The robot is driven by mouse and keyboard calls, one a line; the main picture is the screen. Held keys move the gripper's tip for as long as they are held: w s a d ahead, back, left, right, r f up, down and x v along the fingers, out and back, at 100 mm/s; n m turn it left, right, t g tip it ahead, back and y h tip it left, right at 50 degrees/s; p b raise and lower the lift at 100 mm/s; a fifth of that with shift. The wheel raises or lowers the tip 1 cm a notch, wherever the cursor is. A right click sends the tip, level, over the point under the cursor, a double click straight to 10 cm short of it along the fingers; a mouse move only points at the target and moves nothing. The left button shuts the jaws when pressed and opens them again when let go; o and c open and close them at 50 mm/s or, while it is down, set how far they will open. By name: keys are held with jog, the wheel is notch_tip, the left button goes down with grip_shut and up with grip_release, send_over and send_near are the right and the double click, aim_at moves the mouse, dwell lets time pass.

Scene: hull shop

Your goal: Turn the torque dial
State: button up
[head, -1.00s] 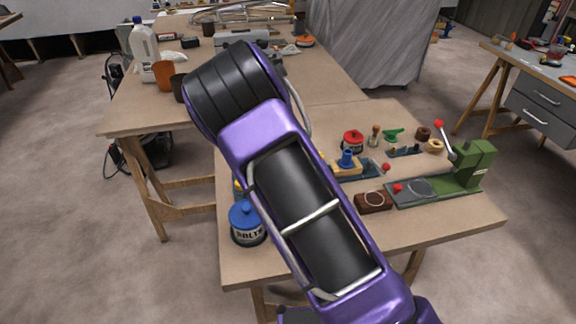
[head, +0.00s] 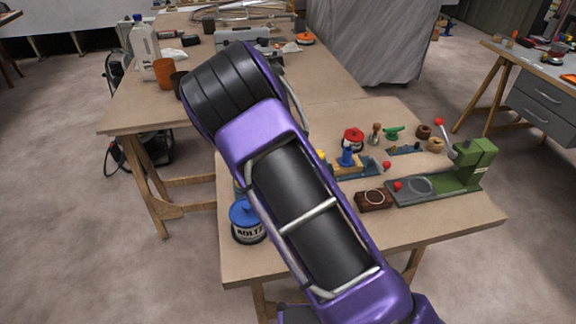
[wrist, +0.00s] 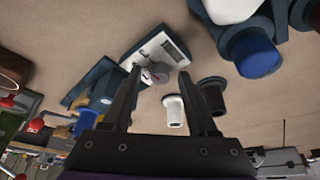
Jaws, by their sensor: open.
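In the wrist view, a box with a white face panel (wrist: 168,45) sits on the table. A grey round dial (wrist: 154,72) with a bit of red shows at its lower part; I take this to be the torque dial. My gripper (wrist: 160,74) is open, its two dark fingers apart, with the dial seen between the fingertips. I cannot tell whether either finger touches it. The left finger covers part of the box. In the head view my own arm hides the gripper and the dial.
A white flanged cylinder (wrist: 174,111) and a dark one (wrist: 213,94) stand close by the right finger. A blue-lidded tin (head: 247,220) stands at the table's left edge. A green lever press (head: 470,165) and a brown block (head: 374,199) are at the right.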

jog(key=p+v, duration=0.1)
jog(key=v, duration=1.6)
jog(key=shift+s+r+p, duration=0.2)
jog(key=shift+p, duration=0.1)
